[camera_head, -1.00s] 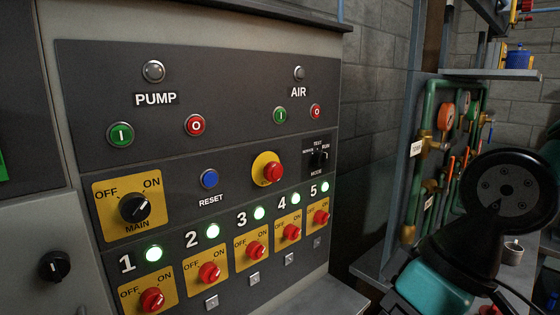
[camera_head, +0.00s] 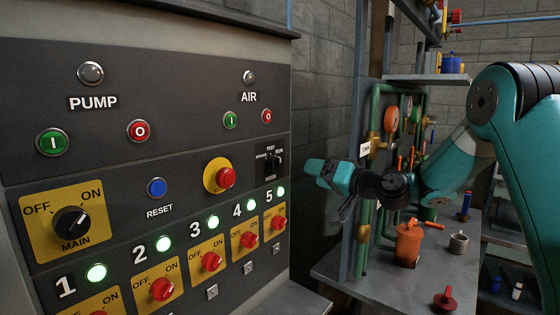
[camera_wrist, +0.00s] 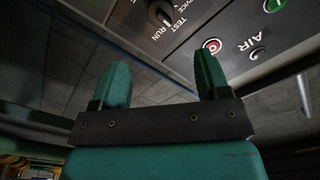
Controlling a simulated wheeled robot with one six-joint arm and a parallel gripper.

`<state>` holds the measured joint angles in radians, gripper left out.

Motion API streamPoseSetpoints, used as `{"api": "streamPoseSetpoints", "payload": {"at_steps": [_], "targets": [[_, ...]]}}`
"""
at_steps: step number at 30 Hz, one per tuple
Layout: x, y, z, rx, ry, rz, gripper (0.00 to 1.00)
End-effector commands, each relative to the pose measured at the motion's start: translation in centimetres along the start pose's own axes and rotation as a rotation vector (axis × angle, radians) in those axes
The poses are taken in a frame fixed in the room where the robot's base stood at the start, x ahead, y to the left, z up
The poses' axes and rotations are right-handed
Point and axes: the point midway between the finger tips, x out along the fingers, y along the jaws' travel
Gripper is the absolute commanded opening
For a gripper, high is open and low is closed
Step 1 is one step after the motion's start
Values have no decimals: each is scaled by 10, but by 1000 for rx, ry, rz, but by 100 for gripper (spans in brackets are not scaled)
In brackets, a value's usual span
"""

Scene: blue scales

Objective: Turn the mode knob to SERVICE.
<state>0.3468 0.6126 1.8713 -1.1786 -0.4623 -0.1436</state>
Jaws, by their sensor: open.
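The mode knob (camera_head: 274,161) is a small black selector at the right side of the dark control panel. The labels SERVICE at left, TEST on top and RUN at right surround it. Its pointer appears to be toward RUN. In the wrist view the knob (camera_wrist: 160,13) is at the top, cut by the frame edge, with the lettering upside down. My gripper (camera_head: 313,168) is to the right of the knob, in front of the panel and apart from it. In the wrist view its two teal fingers (camera_wrist: 162,68) are spread with nothing between them.
A yellow-ringed red button (camera_head: 225,177) is left of the knob. Numbered red switches (camera_head: 249,240) with green lamps are below, and AIR buttons (camera_head: 230,120) above. At right, green pipes (camera_head: 376,110) and a bench with an orange container (camera_head: 408,243) stand behind my arm.

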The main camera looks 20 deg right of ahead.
Motion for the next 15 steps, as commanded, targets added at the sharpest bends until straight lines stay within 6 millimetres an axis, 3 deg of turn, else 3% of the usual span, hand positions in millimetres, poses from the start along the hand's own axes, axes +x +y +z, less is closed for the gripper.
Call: {"api": "streamPoseSetpoints", "payload": {"at_steps": [9,15], "targets": [[75,-5,-2,-1,-4,-3,69],[109,-4,-1,-1,-4,-2,69]]}}
